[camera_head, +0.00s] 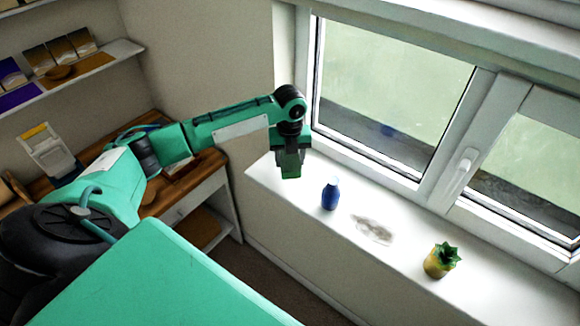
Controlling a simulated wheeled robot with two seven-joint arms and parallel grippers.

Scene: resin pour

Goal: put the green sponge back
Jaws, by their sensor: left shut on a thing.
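My left gripper (291,152) hangs down over the left part of the white window sill. It is shut on the green sponge (291,171), a small dark green block that shows at its tip. The upper part of the sponge is hidden by the fingers. The sponge appears to be above the sill, but the gap is hard to judge. My right gripper is out of view.
On the window sill (400,285) stand a blue bottle (330,195) and a yellow pot with a spiky green plant (441,261). The window (395,90) rises behind. A wooden desk and shelves are at left.

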